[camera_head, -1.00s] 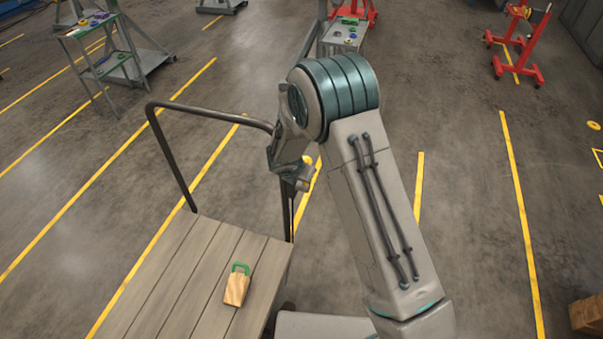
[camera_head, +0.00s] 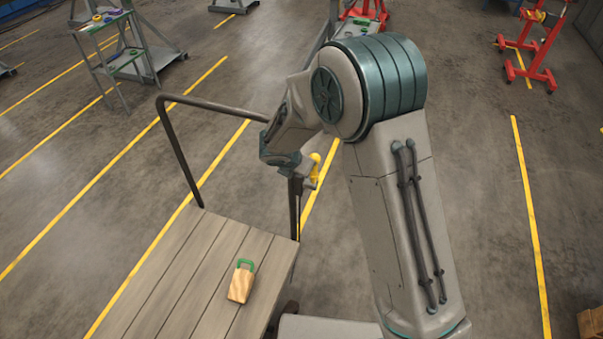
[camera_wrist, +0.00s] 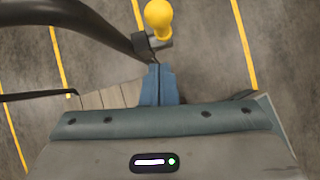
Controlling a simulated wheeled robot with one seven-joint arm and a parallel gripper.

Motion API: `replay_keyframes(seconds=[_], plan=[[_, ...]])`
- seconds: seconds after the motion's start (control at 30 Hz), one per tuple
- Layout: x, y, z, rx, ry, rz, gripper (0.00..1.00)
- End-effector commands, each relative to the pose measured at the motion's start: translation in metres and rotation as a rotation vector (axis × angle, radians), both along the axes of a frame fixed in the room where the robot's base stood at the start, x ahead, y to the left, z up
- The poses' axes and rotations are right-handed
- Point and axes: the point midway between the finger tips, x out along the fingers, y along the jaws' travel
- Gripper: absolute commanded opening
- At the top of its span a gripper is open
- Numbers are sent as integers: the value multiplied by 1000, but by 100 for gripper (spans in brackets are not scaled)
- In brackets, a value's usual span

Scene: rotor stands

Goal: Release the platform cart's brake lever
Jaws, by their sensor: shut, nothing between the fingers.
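The platform cart has a wooden plank deck (camera_head: 180,275) and a dark tubular handle (camera_head: 178,150) in the head view. The brake lever's yellow knob (camera_head: 315,168) shows beside the handle's right post. In the wrist view the yellow knob (camera_wrist: 158,16) is at the top, above a dark bracket (camera_wrist: 152,46) by the handle bar. My gripper (camera_wrist: 156,68) is shut and empty. Its blue-grey fingertips are just below the bracket in the wrist view; I cannot tell whether they touch it. In the head view my wrist is left of the knob, and the fingertips are hard to make out.
A wooden block with a green handle (camera_head: 241,284) lies on the deck. A grey rack (camera_head: 125,60) stands at the back left. Red stands (camera_head: 530,50) are at the back right. The floor right of my arm is mostly clear, with yellow lines.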

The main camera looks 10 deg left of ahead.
Motion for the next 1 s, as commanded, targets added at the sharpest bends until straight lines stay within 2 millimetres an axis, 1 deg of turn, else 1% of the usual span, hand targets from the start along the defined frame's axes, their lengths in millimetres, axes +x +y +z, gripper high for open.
replay_keyframes(seconds=[0.03,0.1,0.23,0.4,0.87,0.97,1.0], plan=[[-2,1,9,3,-1,-1,0],[-4,1,18,2,0,0,0],[-8,3,29,2,2,1,0],[-10,5,34,-1,3,4,0],[-10,5,34,2,4,0,0],[-10,-4,42,19,-4,-48,0],[-11,-12,49,35,-11,-89,0]])
